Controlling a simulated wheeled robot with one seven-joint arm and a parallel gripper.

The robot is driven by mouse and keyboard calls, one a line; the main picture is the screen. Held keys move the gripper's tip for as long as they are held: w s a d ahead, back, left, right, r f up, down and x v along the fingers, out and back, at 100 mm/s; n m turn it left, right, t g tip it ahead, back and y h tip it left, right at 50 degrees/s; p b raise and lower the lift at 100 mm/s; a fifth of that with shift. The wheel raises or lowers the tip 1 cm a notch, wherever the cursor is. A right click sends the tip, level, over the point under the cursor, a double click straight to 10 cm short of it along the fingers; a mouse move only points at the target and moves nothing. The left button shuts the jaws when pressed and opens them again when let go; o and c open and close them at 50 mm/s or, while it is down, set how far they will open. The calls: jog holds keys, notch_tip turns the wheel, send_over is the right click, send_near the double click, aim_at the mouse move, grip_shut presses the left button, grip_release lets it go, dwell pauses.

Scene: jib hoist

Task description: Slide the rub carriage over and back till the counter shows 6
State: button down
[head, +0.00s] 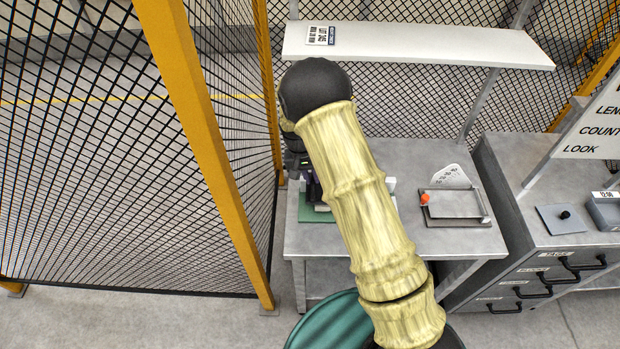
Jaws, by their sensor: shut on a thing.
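The rub tester's green base (312,212) sits on the left part of the grey bench, mostly hidden behind my arm. A dark purple part, apparently the rub carriage (315,190), stands above the base near its left end. My gripper (308,180) points down at it and is shut on it, though the fingertips are small and partly covered. A small white part (391,184) shows just right of my arm at the tester's height. The counter and its number cannot be seen.
A tilt gauge with a white scale (450,178) and orange knob stands on the bench's right. A white shelf (420,45) runs above. Yellow-posted mesh fencing (215,130) closes the left side. A drawer cabinet (540,270) stands right.

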jog(key=shift+w+a+r, duration=0.1)
jog(key=shift+a, duration=0.1)
jog(key=c, duration=1.5)
grip_release()
jog(key=shift+a, duration=0.15)
jog(key=shift+o, duration=0.2)
jog(key=a+r+b, duration=0.3)
jog(key=r, duration=1.4)
jog(key=shift+a, duration=0.15)
